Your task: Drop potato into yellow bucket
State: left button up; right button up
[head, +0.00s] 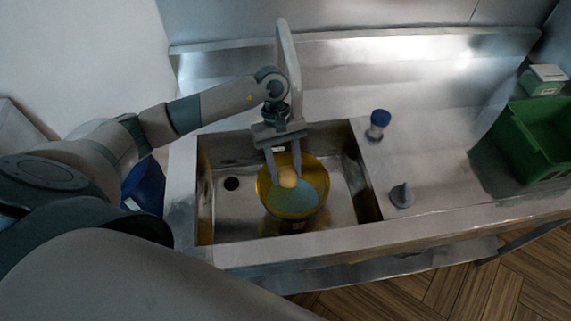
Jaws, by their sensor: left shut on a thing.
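The potato (288,177) is a small tan, rounded thing in the head view. My left gripper (286,175) points down with its two fingers on either side of the potato and is shut on it. The yellow bucket (272,205) stands in the sink, with a blue-green surface inside. The potato shows over the bucket's opening; its exact height above the inside cannot be told. My right gripper is not in view.
The metal sink (345,190) surrounds the bucket. A faucet (290,60) rises behind it. A blue-capped container (378,124), a grey cone-like piece (401,195) and a green crate (505,130) stand to the right. The counter between is clear.

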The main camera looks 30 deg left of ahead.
pick_arm(q)
jog(key=shift+f, duration=0.5)
jog(key=o, duration=1.2)
